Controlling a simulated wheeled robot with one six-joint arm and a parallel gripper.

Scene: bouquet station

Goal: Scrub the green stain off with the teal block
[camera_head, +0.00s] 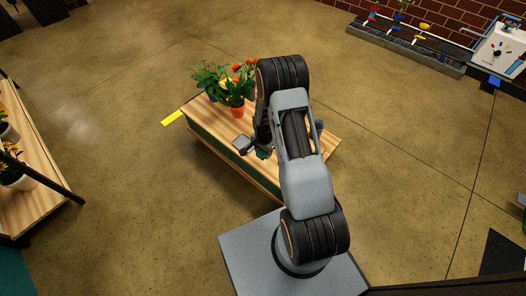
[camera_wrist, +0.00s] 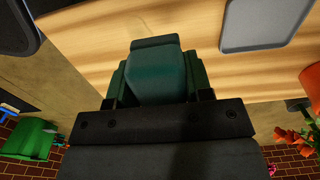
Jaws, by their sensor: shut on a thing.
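My gripper (camera_wrist: 158,88) is shut on the teal block (camera_wrist: 157,68), which sits between the two fingers in the wrist view. The block is over the wooden tabletop (camera_wrist: 100,40); I cannot tell whether it touches the wood. In the head view my gripper (camera_head: 262,147) is over the front part of the wooden table (camera_head: 310,142), largely hidden by my arm. No green stain shows in either view; part of the tabletop is hidden behind my arm, gripper and block.
A flat grey piece (camera_head: 242,144) lies near the table's front edge, left of my gripper. Potted plants, one in an orange pot (camera_head: 236,104), stand at the table's back left. Another wooden table (camera_head: 28,190) with flowers is at far left.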

